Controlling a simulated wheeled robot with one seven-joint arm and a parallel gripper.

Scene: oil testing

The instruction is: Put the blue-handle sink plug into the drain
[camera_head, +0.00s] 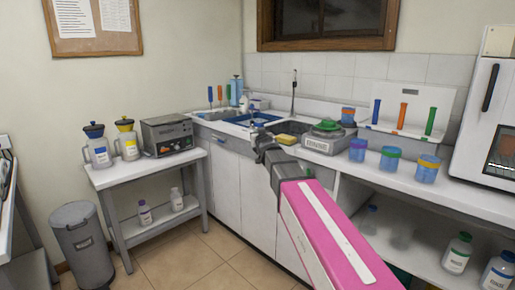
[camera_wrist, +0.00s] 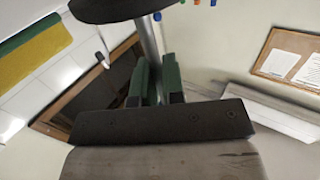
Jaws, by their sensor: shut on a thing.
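My gripper (camera_head: 262,138) reaches over the sink (camera_head: 213,117) area at the back counter. In the wrist view my gripper (camera_wrist: 156,85) has its dark green fingers shut on a grey upright rod of the sink plug (camera_wrist: 150,45). A dark round disc (camera_wrist: 110,8) shows at the rod's far end. The rod looks grey in this view, and I cannot make out a blue handle there. In the head view the plug is too small to tell apart from the blue basin and my gripper. The drain is hidden.
A yellow sponge (camera_head: 287,139) lies right of my gripper, beside a grey scale (camera_head: 328,138). A thin faucet (camera_head: 294,90) stands behind the sink. Several coloured-handled tools (camera_head: 220,94) stand at the back left. Lidded jars (camera_head: 390,157) line the right counter.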

